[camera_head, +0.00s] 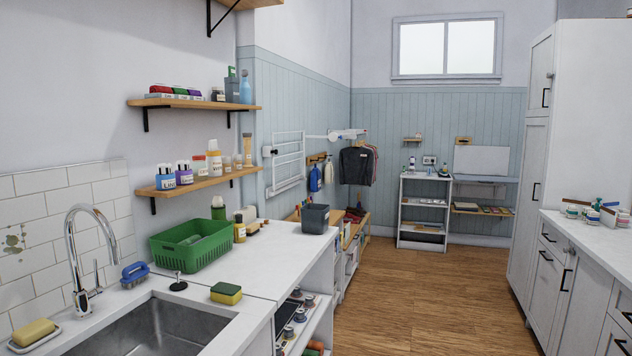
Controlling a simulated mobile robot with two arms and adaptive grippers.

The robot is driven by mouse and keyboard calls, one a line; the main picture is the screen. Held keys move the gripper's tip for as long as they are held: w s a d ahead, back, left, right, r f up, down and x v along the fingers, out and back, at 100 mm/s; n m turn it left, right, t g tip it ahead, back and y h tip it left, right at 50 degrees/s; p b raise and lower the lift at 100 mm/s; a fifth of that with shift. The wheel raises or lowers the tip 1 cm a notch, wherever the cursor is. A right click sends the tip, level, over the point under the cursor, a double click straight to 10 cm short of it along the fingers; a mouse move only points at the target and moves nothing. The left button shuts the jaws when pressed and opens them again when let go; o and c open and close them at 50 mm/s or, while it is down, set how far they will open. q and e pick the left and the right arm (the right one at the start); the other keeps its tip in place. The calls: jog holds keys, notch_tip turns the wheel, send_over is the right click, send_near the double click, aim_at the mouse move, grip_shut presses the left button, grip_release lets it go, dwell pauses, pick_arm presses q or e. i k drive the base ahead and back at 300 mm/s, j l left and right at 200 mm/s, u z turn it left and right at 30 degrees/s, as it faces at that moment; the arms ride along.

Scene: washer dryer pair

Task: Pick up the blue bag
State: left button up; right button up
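A small blue bag (315,180) hangs on the left wall from a wooden hook rail, well beyond the sink counter. A paler item hangs close beside it on the right. The bag is small in this view, so its straps and details are hard to make out. Neither of my grippers shows in the head view.
A white counter (262,262) with a sink and a green basket (191,246) runs along the left. Wall shelves (195,183) jut out above it. A low wooden bench (355,228) stands below the hooks. White cabinets (540,160) line the right. The wooden floor (420,295) between is clear.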

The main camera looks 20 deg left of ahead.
aim_at(315, 184)
jog(key=i, duration=2.6)
jog(key=i+j+u, duration=0.1)
jog(key=i, duration=2.55)
jog(key=i+u, duration=0.1)
jog(key=i, duration=0.75)
jog(key=i+u, duration=0.1)
jog(key=i, duration=0.8)
jog(key=i+l, duration=0.1)
jog(key=i, duration=0.75)
jog(key=i+l+u, duration=0.15)
jog(key=i, duration=0.7)
jog(key=i+u, duration=0.2)
jog(key=u, duration=0.2)
jog(key=i+u, duration=0.2)
jog(key=u, duration=0.15)
jog(key=i+u, duration=0.2)
jog(key=u, duration=0.2)
jog(key=i+l+u, duration=0.2)
jog(key=u, duration=0.15)
